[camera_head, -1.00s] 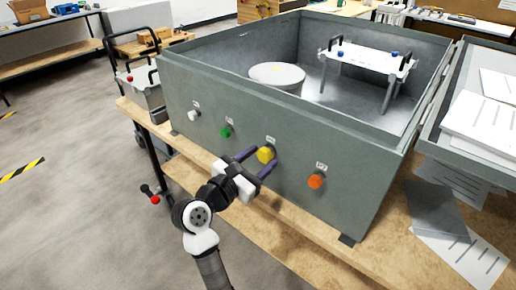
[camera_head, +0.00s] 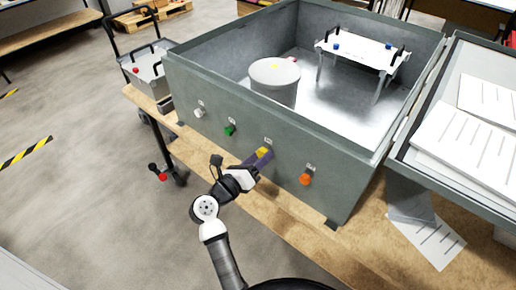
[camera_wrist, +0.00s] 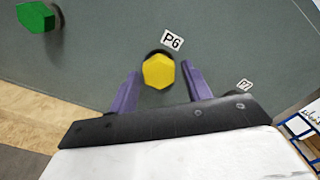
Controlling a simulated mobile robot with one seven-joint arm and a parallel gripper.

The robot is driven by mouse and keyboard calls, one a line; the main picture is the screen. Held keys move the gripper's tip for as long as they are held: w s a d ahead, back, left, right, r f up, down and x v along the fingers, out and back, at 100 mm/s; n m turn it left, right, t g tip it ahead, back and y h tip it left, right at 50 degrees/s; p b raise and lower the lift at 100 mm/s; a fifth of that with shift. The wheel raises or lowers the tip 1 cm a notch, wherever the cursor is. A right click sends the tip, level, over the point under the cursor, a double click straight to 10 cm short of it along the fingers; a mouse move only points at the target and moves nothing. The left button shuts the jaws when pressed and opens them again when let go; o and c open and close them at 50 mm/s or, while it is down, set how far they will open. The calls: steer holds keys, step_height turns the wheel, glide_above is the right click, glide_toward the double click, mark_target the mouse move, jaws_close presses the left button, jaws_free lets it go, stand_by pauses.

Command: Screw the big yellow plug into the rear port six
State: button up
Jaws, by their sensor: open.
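The big yellow plug (camera_head: 263,152) sits in the port under the label P6 on the front wall of the grey-green box (camera_head: 330,175). In the wrist view, the hexagonal yellow plug (camera_wrist: 159,71) stands just beyond and between my two purple fingertips, beside the P6 label (camera_wrist: 172,41). My gripper (camera_head: 258,160) is at the plug in the head view; in the wrist view my gripper (camera_wrist: 160,80) is open, with a finger on either side and gaps to the plug. How deep the plug is seated cannot be told.
A green plug (camera_head: 230,130) and a white plug (camera_head: 200,112) are to the left on the same wall. An orange plug (camera_head: 306,179) is to the right. The bench (camera_head: 245,205) runs below, and the box's open lid with papers (camera_head: 465,140) lies at right.

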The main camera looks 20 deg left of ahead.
steer(key=n, duration=1)
steer(key=shift+d, duration=0.1)
steer(key=shift+f, duration=0.1)
jaws_close()
steer(key=m+b, duration=0.8)
steer(key=m, duration=0.4)
steer(key=m+b, duration=0.9)
steer(key=m, duration=0.3)
steer(key=shift+w+a+b, duration=0.15)
steer(key=shift+a+b, duration=0.05)
steer(key=shift+b, duration=0.1)
